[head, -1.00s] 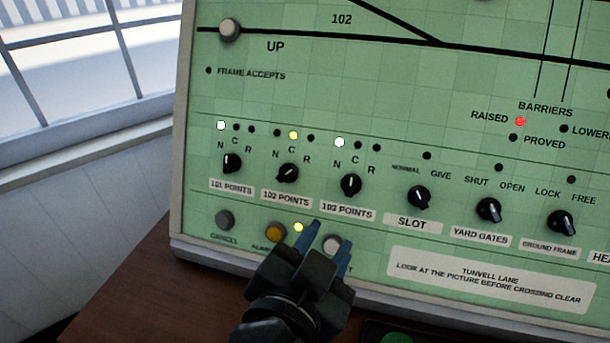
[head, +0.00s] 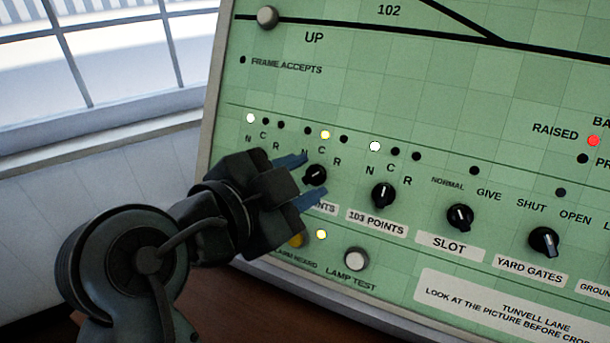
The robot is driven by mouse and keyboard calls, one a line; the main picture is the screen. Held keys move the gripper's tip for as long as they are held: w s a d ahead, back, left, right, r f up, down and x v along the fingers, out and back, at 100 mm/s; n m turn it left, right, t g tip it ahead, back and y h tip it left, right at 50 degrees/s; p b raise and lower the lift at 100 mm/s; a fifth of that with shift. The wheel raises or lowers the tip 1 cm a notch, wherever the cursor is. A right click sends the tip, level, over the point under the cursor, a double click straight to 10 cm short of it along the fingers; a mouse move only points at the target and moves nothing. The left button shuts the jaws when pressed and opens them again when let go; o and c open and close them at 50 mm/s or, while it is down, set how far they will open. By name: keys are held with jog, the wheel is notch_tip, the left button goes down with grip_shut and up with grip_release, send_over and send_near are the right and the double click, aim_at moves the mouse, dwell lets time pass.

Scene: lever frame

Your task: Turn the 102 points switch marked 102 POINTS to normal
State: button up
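The 102 points switch (head: 316,174) is a black knob on the green panel, with its white mark slanting up to the right. The yellow lamp (head: 325,135) above its C is lit. Its name plate (head: 326,208) is partly covered by my gripper. My gripper (head: 307,180) is open, with one blue finger to the upper left of the knob and the other below it. The fingertips reach the knob's sides in the picture; I cannot tell whether they touch it. The 101 points switch is hidden behind my gripper.
The 103 points switch (head: 383,195) stands close to the right, then the slot switch (head: 460,217) and yard gates switch (head: 544,241). Below are the lamp test button (head: 356,258) and a partly hidden amber button (head: 297,240). A window (head: 120,50) is at the left.

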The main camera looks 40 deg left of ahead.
jog(key=shift+w+f, duration=0.2)
jog(key=shift+w, duration=0.35)
grip_shut()
